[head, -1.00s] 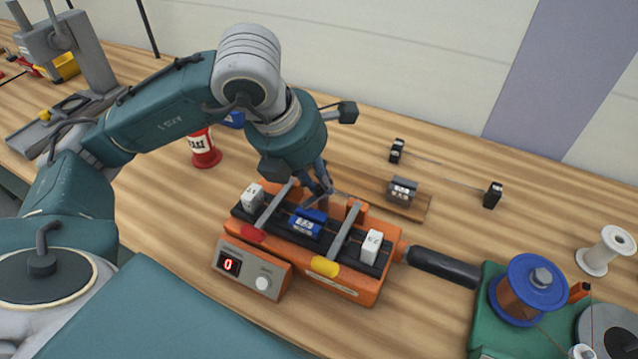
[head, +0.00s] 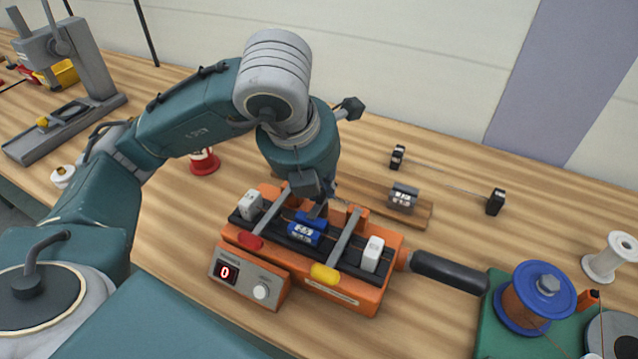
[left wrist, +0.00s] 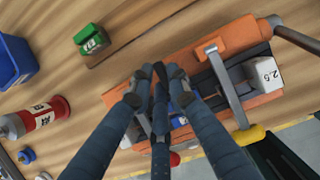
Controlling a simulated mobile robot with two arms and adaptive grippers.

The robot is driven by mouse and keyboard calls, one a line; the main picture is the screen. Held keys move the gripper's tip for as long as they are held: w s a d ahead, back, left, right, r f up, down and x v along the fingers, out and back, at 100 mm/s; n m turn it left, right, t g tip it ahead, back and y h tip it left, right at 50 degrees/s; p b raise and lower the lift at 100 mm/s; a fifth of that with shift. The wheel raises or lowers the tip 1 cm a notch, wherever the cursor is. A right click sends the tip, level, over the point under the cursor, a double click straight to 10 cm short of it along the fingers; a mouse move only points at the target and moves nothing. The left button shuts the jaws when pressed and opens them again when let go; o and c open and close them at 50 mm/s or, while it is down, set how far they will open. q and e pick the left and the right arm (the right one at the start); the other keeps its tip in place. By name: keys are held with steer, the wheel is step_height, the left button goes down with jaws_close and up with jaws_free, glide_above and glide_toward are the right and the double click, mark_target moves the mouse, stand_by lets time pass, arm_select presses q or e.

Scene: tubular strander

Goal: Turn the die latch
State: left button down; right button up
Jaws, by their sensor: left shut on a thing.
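An orange die fixture (head: 345,291) with a black slotted top stands on the bench. A blue die block (head: 305,231) sits in its middle, between two grey bars, one with a red knob (head: 249,241) and one with a yellow knob (head: 325,273). I cannot tell which part is the latch. My left gripper (head: 316,207) is down at the back of the blue block, its fingers closed and seemingly on it. In the left wrist view the fingers (left wrist: 160,82) meet and hide most of the blue block (left wrist: 181,104). My right gripper is not in view.
White blocks (head: 372,254) sit at both ends of the fixture, and a black handle (head: 448,270) sticks out right. A grey block (head: 403,197) on a wooden board is behind. A red canister (head: 204,163) stands left. A blue spool (head: 539,292) is at right.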

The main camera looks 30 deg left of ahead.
mark_target(308, 217)
arm_select(q)
steer(key=shift+w+r, duration=0.1)
steer(key=shift+r, duration=0.05)
steer(key=c, duration=1.7)
jaws_free()
steer(key=shift+o, duration=0.2)
steer(key=v, duration=1.2)
